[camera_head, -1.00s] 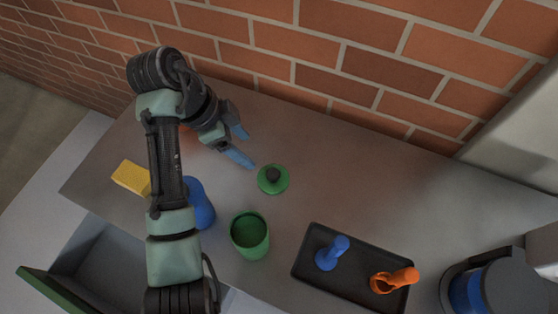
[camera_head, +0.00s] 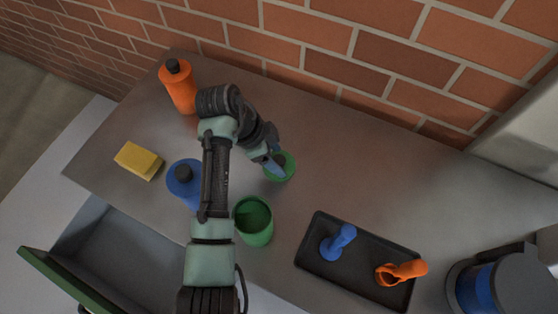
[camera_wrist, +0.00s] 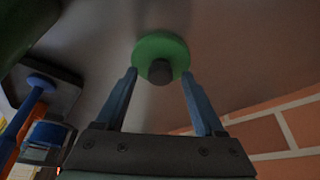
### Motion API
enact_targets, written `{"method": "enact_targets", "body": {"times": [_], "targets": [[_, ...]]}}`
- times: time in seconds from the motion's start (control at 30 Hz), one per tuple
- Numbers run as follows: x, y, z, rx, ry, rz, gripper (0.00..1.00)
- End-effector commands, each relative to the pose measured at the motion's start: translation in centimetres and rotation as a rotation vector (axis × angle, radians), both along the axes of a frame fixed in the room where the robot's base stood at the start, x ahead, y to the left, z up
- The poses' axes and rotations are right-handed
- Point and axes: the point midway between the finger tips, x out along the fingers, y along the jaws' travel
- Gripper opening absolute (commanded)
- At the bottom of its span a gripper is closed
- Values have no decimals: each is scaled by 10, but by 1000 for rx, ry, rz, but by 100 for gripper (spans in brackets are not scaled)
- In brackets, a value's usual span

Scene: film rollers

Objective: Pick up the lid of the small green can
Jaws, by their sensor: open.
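The green lid (camera_head: 284,172) lies flat on the counter, partly hidden by my gripper in the head view. In the wrist view the lid (camera_wrist: 160,48) shows its dark knob (camera_wrist: 160,71) facing me. My gripper (camera_head: 276,165) is open, and in the wrist view its blue fingers (camera_wrist: 159,76) stand either side of the knob, apart from it. The small green can (camera_head: 254,222) stands open and upright on the counter, below the lid in the head view.
A black tray (camera_head: 313,271) holds a blue item (camera_head: 338,242) and an orange item (camera_head: 401,272). A brick wall (camera_head: 400,60) runs behind. An open drawer (camera_head: 120,265) is at lower left.

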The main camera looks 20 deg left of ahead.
Motion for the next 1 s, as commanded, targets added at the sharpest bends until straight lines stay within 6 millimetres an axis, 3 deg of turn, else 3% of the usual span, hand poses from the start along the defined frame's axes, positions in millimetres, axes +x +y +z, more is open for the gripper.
{"method": "enact_targets", "body": {"times": [0.2,0.6,1.0], "targets": [[0,0,-1,0,0,0,71],[0,0,-1,0,0,0,0],[1,0,5,0,-2,0,0]]}}
